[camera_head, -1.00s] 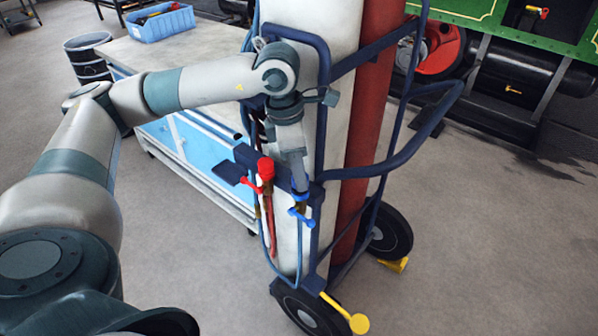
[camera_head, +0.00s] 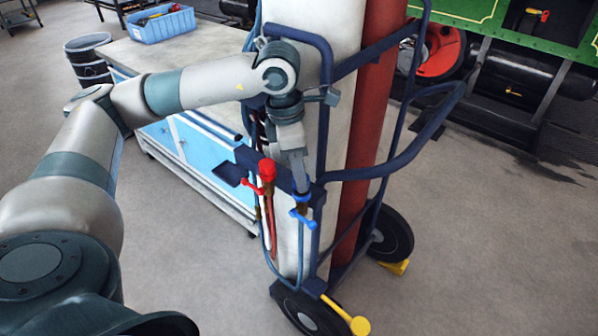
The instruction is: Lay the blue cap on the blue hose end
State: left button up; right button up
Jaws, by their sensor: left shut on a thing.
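My left gripper (camera_head: 299,183) comes down from above at the cart's front and is shut on the blue cap (camera_head: 301,197), of which only a little shows below the fingers. The blue hose end (camera_head: 302,212), with a blue lever, sits directly beneath on the cart's dark blue bracket. The cap looks to be at the top of the hose end; I cannot tell whether it touches. Its far side is hidden by the fingers. My right gripper is not in view.
A red-capped hose end (camera_head: 267,170) stands close to the left of the gripper. Tall white (camera_head: 342,100) and red (camera_head: 370,110) cylinders stand behind, within the blue cart frame (camera_head: 395,165). A workbench (camera_head: 190,60) with a blue bin (camera_head: 163,25) is behind left.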

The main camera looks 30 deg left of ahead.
pick_arm(q)
jog(key=shift+f, duration=0.15)
jog(key=o, duration=1.1)
jog(key=shift+a+f, duration=0.15)
jog(key=shift+s, duration=0.1)
